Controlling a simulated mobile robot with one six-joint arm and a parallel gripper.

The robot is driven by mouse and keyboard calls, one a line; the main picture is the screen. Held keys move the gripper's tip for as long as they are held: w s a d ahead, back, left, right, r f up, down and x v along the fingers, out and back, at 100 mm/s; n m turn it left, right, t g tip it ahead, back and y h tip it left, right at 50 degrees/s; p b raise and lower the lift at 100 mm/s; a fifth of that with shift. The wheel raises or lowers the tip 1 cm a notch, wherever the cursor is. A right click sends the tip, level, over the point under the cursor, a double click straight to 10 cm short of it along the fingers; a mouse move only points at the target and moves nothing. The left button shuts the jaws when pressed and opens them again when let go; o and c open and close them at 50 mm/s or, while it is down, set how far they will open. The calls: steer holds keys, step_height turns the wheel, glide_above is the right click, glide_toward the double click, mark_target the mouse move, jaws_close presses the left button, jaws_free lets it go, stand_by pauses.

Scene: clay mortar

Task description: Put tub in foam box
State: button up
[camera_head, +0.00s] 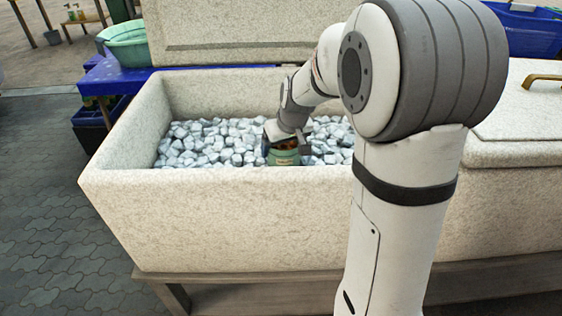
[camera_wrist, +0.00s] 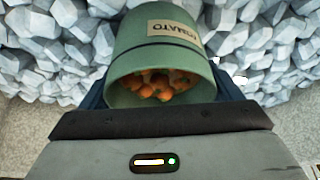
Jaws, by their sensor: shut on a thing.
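The tub (camera_wrist: 160,50) is green, with a label reading "TOMATO" and orange-red contents at its open end. My gripper (camera_wrist: 165,95) is shut on it. In the head view the tub (camera_head: 284,158) is inside the white foam box (camera_head: 230,205), close to the near wall, at the level of the ice. Its lower part is hidden by that wall, and I cannot tell whether it touches the ice. My gripper (camera_head: 287,145) reaches down into the box from above.
Grey-white ice chunks (camera_head: 205,145) cover the box floor. The raised lid (camera_head: 250,35) stands behind the box. A second lidded foam box (camera_head: 525,115) is to the right. A green basin (camera_head: 127,42) sits on a blue surface at the back left.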

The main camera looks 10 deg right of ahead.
steer(key=shift+f+b, duration=0.45)
steer(key=shift+f, duration=1.95)
steer(key=shift+f, duration=0.1)
steer(key=o, duration=1.1)
steer(key=shift+o, duration=0.2)
steer(key=shift+r, duration=0.2)
steer(key=a+p+v, duration=0.1)
steer(key=p+v, duration=0.1)
steer(key=v, duration=0.9)
steer(key=shift+s+d+r, duration=0.25)
steer(key=shift+d+r, duration=0.05)
steer(key=shift+d, duration=0.2)
